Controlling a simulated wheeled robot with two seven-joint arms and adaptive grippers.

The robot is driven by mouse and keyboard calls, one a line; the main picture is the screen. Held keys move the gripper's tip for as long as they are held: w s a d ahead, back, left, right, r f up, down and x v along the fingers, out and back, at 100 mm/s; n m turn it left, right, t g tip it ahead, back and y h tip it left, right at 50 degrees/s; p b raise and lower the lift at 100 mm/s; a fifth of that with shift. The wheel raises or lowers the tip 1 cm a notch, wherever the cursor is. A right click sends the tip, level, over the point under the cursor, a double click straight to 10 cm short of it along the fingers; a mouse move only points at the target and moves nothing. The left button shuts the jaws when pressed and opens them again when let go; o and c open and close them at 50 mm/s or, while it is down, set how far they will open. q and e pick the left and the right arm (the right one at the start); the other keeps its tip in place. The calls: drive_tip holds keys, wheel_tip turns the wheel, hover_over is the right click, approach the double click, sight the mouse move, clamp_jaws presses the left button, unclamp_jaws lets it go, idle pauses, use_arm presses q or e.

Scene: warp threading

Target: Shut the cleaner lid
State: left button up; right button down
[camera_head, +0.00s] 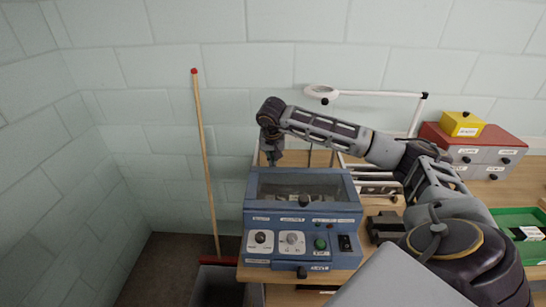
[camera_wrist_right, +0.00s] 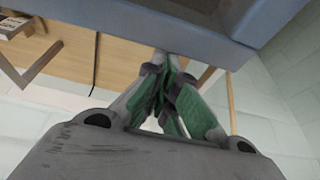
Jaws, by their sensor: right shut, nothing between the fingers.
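The blue cleaner (camera_head: 258,222) stands on the left end of the wooden bench in the head view. Its lid (camera_head: 300,174) has a blue frame, a dark see-through window and a black knob (camera_head: 304,200) at the front. The lid lies over the top of the box; I cannot tell whether it is fully down. My right gripper (camera_head: 273,158) points down just behind the cleaner's back left edge, shut and empty. In the right wrist view its green-padded fingers (camera_wrist_right: 165,62) meet near the cleaner's blue edge (camera_wrist_right: 130,22). My left gripper is not in view.
The cleaner's front panel has knobs and buttons. A white magnifier lamp (camera_head: 322,92) stands behind. A red drawer box (camera_head: 480,140) with a yellow box (camera_head: 461,124) and a green tray (camera_head: 515,215) are at the right.

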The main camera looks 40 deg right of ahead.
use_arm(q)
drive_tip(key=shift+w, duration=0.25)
use_arm(e)
drive_tip(key=shift+s+a+f, duration=0.35)
drive_tip(key=shift+s+a, duration=0.05)
drive_tip(key=shift+s, duration=0.05)
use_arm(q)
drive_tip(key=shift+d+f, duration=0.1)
use_arm(e)
drive_tip(key=shift+d, duration=0.1)
